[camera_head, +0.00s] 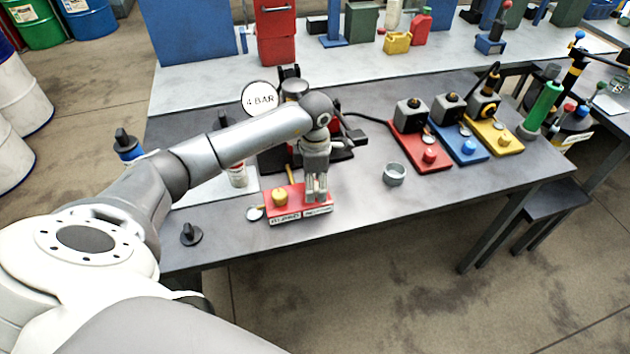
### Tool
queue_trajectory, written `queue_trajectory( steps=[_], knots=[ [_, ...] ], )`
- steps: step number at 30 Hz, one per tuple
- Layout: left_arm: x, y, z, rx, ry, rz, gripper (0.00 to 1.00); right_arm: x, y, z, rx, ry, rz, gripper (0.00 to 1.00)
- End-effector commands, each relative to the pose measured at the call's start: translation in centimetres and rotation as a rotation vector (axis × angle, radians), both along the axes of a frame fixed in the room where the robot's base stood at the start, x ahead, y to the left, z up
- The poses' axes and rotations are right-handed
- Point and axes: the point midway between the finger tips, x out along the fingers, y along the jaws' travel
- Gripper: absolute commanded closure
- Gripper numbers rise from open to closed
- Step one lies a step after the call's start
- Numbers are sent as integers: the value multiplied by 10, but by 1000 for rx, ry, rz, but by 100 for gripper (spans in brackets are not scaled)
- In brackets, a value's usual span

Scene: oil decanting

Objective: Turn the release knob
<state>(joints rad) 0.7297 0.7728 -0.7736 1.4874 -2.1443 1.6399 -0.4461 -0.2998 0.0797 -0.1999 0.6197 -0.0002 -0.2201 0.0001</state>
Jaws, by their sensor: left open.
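My left gripper (317,194) points down over the right half of a small red control box (289,213) near the table's front edge. It is open, with its fingertips at the box top. Any knob on that half is hidden behind the gripper, so I cannot tell whether the fingers touch it. A yellow knob (279,197) stands on the left half of the box. Two small labels on the box front are too small to read surely. My right gripper is not in view.
A round sign reading 4 BAR (260,98) stands behind my arm. A grey ring-shaped cup (394,174) sits to the right. Red (420,152), blue (462,144) and yellow (497,136) pump stations stand farther right. A black knob (191,234) lies at the left.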

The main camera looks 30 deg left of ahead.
Motion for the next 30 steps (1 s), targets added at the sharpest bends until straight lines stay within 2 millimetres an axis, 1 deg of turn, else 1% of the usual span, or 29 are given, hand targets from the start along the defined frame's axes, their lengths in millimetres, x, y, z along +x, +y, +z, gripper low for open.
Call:
queue_trajectory(
  steps=[4,10,11,21,26,30],
  knots=[
    [0,0,-6,0,0,0,44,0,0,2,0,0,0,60],
    [0,0,-6,1,-1,0,44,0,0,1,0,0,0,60],
    [0,0,-6,1,-1,0,45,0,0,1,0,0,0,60],
    [0,0,-6,0,-1,0,89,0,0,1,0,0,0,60],
    [0,0,-6,0,-1,-5,89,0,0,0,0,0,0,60],
    [1,0,-7,0,-2,-35,89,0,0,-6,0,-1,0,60]
  ],
)
